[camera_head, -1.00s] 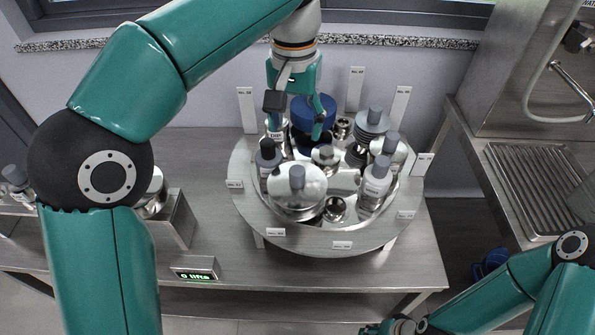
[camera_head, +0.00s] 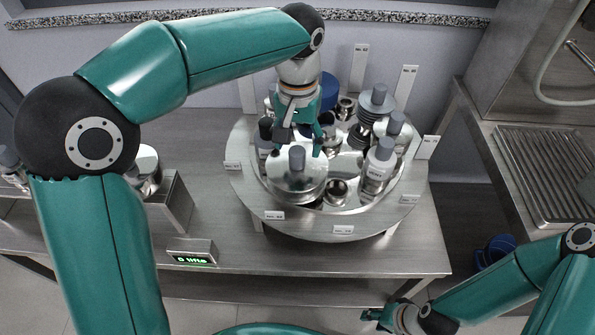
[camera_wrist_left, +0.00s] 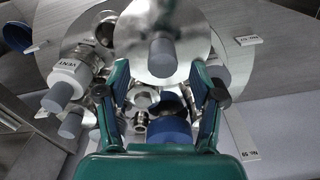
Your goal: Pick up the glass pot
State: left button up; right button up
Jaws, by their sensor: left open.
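No pot is plainly glass; a shiny lidded pot with a grey knob (camera_head: 297,185) stands at the front left of the round turntable, and its material is hard to tell. My left gripper (camera_head: 302,150) is open, pointing down just behind that pot's knob. In the left wrist view, the open fingers (camera_wrist_left: 160,98) straddle an area with small shiny jars, with the pot's broad round lid (camera_wrist_left: 135,35) and grey knob beyond them. Nothing shows held. My right gripper (camera_head: 376,316) is low at the bottom edge, away from the turntable; its fingers are too small to read.
The turntable (camera_head: 300,226) also carries a blue pot (camera_head: 328,90), a white bottle with a grey cap (camera_head: 378,165), a stacked grey-knobbed item (camera_head: 375,105) and small metal jars. White label plates ring it. A display box (camera_head: 190,252) stands at the bench front.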

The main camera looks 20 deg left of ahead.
aim_at(298, 150)
pick_arm(q)
jog(key=f, duration=0.5)
jog(key=shift+w+a, duration=0.15)
jog(key=shift+w, duration=0.2)
jog(key=shift+c, duration=0.2)
jog(key=shift+r, duration=0.15)
grip_shut()
